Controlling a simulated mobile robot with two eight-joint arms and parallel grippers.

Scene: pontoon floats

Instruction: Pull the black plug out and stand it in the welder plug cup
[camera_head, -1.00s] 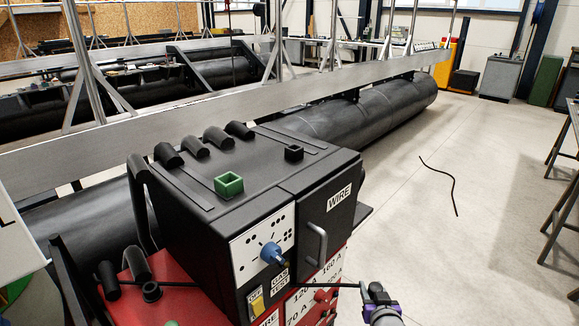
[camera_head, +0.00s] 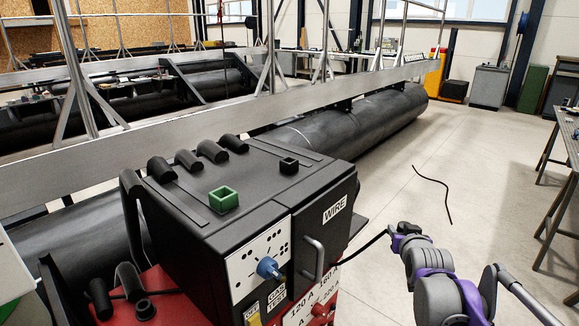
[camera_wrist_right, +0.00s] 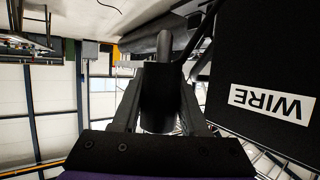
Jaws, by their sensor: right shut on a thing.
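My right gripper (camera_head: 397,233) is shut on the black plug, in front and to the right of the welder (camera_head: 225,185). In the right wrist view the black plug (camera_wrist_right: 158,100) sits between the two fingers of the gripper (camera_wrist_right: 157,105). A black cable (camera_head: 362,246) runs from it back to the welder's front. Which is the plug cup I cannot tell. Both look empty. My left gripper is out of view.
The WIRE panel (camera_head: 335,212) has a handle (camera_head: 314,259) sticking out near the cable. Several black stubs (camera_head: 211,151) line the welder's top back edge. A blue knob (camera_head: 268,268) is on its front. A bench (camera_head: 568,150) stands at right; the floor between is mostly clear.

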